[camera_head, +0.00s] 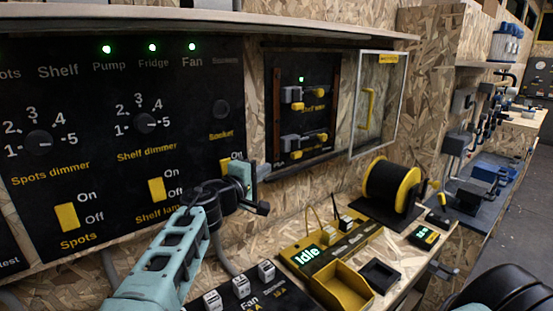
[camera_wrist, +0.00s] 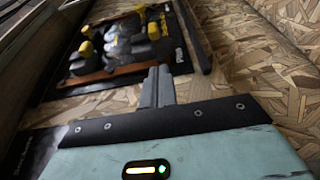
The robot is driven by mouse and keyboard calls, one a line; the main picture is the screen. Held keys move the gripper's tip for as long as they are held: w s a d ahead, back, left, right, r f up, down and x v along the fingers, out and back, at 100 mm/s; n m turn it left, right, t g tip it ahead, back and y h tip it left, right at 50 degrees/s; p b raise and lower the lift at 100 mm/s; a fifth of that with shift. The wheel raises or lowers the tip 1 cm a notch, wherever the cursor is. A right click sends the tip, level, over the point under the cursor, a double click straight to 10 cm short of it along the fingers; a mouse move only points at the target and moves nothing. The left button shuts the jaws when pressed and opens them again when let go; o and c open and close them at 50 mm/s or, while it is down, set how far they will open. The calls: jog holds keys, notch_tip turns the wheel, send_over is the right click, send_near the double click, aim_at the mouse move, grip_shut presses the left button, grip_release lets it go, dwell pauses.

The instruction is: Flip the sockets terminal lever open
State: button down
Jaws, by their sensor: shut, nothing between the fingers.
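A black terminal panel (camera_head: 300,120) is recessed in the wood wall. It carries an upper terminal (camera_head: 308,94) and a lower terminal (camera_head: 303,139), each with grey blocks and yellow parts. The small labels are too blurred to tell which is the sockets terminal or how its lever stands. In the wrist view the terminals (camera_wrist: 122,42) show at the top, tilted. My gripper (camera_head: 262,170) is left of and below the panel, apart from both terminals. Its fingers (camera_wrist: 157,85) are shut together with nothing between them.
A clear framed door (camera_head: 378,103) with a yellow handle stands open right of the panel. A black switch panel (camera_head: 120,140) is on the left. A yellow-black spool (camera_head: 391,186), a yellow tray (camera_head: 340,287) and an "Idle" device (camera_head: 313,258) crowd the bench below.

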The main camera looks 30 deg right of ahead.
aim_at(293, 156)
dwell(0.3)
jog(key=p+x, duration=0.2)
jog(key=x, duration=0.8)
jog(key=shift+s+n+p, duration=0.3)
jog(key=shift+n+p, duration=0.4)
jog(key=shift+p, duration=0.05)
jog(key=n+p, duration=0.1)
jog(key=s+n+g+p, duration=0.1)
jog(key=p, duration=0.1)
jog(key=r+n+y+p, duration=0.1)
jog(key=p, duration=0.1)
jog(key=shift+s+d, duration=0.2)
jog(key=shift+s, duration=0.2)
jog(key=s+n+g+p, duration=0.1)
jog(key=n+p, duration=0.1)
jog(key=p, duration=0.1)
jog(key=r+n+p, duration=0.1)
jog(key=n+p, duration=0.1)
jog(key=shift+s+d+g+y+p, duration=0.15)
jog(key=shift+s+g+y+p, duration=0.25)
jog(key=shift+f+b, duration=0.4)
